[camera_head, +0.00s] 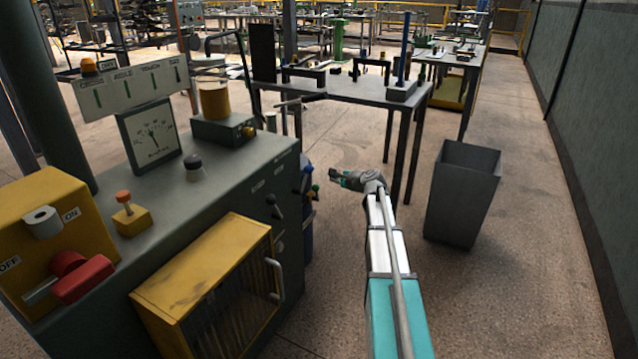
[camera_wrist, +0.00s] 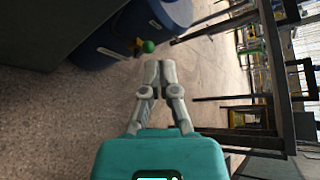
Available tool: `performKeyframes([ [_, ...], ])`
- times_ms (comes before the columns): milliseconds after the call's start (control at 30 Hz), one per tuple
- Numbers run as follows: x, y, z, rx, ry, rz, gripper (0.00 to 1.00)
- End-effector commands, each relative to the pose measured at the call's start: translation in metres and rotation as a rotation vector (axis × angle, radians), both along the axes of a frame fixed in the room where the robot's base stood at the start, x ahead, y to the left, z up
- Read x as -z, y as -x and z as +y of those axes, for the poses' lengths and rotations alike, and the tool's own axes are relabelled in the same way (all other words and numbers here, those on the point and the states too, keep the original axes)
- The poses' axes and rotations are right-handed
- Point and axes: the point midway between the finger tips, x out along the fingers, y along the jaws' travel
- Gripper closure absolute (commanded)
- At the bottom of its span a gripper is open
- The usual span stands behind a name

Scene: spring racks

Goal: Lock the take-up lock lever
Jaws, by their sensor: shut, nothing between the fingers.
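My gripper (camera_head: 345,179) is shut and empty, held out over open floor to the right of the dark grey machine cabinet (camera_head: 190,220). In the wrist view, my gripper's fingers (camera_wrist: 160,66) are together with floor behind them. Two small dark levers, an upper one (camera_head: 275,204) and a lower one (camera_head: 279,226), sit on the cabinet's right end face, apart from my gripper. Their labels are too small to read. A red lever (camera_head: 80,280) is on the yellow box at the left, marked OFF and ON. I cannot tell which one is the take-up lock lever.
A blue cylinder (camera_head: 307,235) with a green knob (camera_wrist: 148,46) stands beside the cabinet. A yellow barred guard (camera_head: 215,280) juts from the cabinet front. A dark bin (camera_head: 462,195) is to the right, and a workbench (camera_head: 350,91) is behind. Floor between is clear.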

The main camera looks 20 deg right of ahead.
Motion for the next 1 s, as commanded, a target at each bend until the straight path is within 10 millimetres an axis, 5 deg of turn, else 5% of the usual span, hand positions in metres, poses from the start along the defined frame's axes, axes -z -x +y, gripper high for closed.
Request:
performKeyframes([
  [167,0.006,-0.004,-0.016,0.04,-0.043,-0.017,1.0],
  [667,0.005,-0.007,-0.016,0.041,-0.047,-0.018,1.0],
  [1000,0.016,-0.034,-0.01,0.04,-0.045,-0.018,1.0],
])
